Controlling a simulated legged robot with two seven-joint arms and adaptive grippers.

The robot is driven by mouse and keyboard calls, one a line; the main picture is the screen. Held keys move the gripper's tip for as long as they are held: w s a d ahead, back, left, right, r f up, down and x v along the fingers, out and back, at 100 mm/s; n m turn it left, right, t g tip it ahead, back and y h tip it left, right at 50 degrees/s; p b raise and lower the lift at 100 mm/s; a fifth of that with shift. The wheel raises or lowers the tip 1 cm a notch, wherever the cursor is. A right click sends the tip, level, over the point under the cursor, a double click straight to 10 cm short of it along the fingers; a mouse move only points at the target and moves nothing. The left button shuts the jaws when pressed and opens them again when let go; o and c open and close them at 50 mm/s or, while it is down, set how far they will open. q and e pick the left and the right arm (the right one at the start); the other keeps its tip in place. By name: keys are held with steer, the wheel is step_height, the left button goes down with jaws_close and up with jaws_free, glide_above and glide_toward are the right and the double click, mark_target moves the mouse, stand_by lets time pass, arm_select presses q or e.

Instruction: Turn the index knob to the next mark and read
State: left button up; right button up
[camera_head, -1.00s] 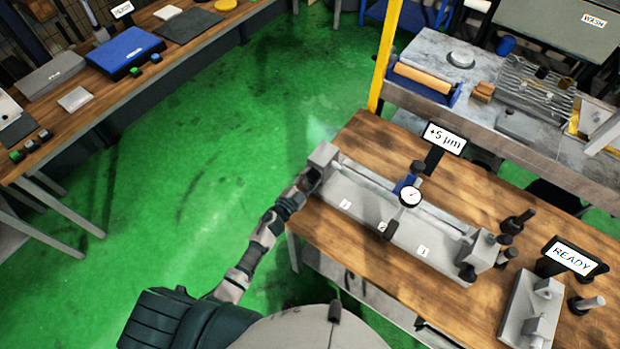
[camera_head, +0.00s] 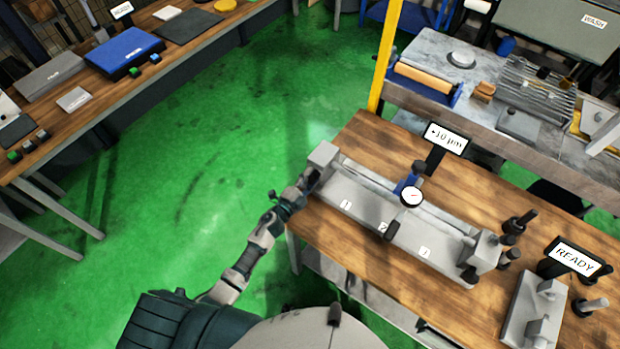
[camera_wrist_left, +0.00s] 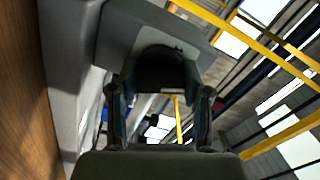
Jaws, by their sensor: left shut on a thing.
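The grey bench fixture (camera_head: 345,208) lies across the wooden table, with marks 1, 2 and 3 along its front. A round dial gauge (camera_head: 411,196) sits on a blue holder above it. The small display (camera_head: 446,139) behind it reads about 10 µm; its sign is too small to tell. My left gripper (camera_head: 308,181) is at the fixture's left end block (camera_head: 323,157). In the left wrist view, the dark round index knob (camera_wrist_left: 160,68) sits between the fingers of my left gripper (camera_wrist_left: 160,92), which is shut on it. My right gripper is not in view.
A yellow post (camera_head: 386,55) stands behind. Another bench (camera_head: 160,60) is at upper left, with open green floor (camera_head: 200,170) between.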

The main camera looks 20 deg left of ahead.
arm_select(q)
steer(key=shift+s+f, duration=0.1)
steer(key=shift+f, duration=0.1)
steer(key=o, duration=1.1)
steer(key=shift+r, duration=0.1)
steer(key=v, duration=1.2)
